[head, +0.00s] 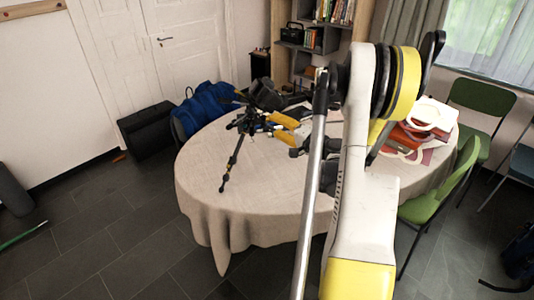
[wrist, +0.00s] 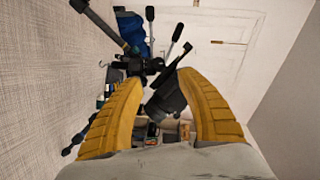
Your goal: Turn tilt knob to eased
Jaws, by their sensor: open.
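A black tripod (head: 236,150) stands on the table (head: 200,190) with a dark camera-like device (head: 266,94) on top. My gripper (head: 276,124) is at the right side of the tripod head, its two yellow fingers pointing left toward it. In the wrist view, my gripper (wrist: 159,78) is open, with the tripod head (wrist: 148,66) just beyond and between the fingertips. The dark device (wrist: 168,98) shows between the fingers. Two handles, one upper (wrist: 150,14) and one to its right (wrist: 178,31), stick out from the head. I cannot tell which part is the tilt knob.
Red and white items (head: 425,118) lie on the table's right side. A green chair (head: 440,200) stands at the right. A blue bag (head: 195,112) and a black case (head: 147,130) are behind the table. The tablecloth's front left is clear.

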